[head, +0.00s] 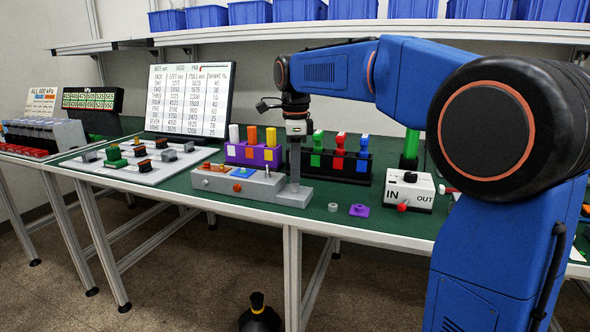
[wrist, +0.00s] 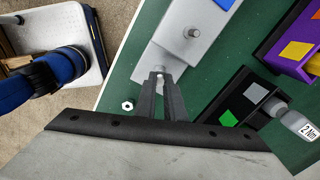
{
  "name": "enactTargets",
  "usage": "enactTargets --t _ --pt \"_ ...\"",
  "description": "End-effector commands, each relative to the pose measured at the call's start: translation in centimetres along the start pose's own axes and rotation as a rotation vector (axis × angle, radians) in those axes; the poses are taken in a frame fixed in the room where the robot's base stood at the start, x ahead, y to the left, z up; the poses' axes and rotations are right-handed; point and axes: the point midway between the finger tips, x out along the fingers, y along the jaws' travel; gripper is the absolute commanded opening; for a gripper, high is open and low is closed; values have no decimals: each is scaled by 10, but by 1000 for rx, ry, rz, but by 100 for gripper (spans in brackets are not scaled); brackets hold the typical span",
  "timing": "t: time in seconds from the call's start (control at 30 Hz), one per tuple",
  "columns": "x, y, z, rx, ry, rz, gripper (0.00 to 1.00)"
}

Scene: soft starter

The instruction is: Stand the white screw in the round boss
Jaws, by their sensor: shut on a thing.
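My gripper (head: 295,188) points down over the lower right end of the grey fixture (head: 235,184) on the bench. In the wrist view its two fingers (wrist: 160,73) come close together at the tips, shut on a small pale thing that I take to be the white screw; the fingers hide most of it. The tips are over the pale step of the fixture (wrist: 172,58). A short round metal stud (wrist: 193,33) stands on the fixture beyond the tips. I cannot make out the round boss for certain, nor whether the screw touches it.
A loose nut (head: 333,207), also in the wrist view (wrist: 127,105), and a purple piece (head: 359,210) lie on the green mat. A purple rack (head: 254,155) and a black rack (head: 340,165) stand behind. A white IN/OUT box (head: 408,190) is at right.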

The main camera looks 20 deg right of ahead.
Motion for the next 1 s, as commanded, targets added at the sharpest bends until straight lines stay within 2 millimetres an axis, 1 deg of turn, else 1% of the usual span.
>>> enactTargets --t 0.03,0.07,0.1,0.13,0.43,0.57,0.67,1.0 --pt "0 0 0 0 0 0 0" --pt "0 0 0 0 0 0 16" --pt "0 0 0 0 0 0 26" --pt "0 0 0 0 0 0 31" --pt "-1 0 0 0 0 -1 31" --pt "-9 -1 0 0 -1 -3 31" --pt "-22 -1 0 0 -1 -3 31" --pt "-89 -1 0 0 -1 -3 31"
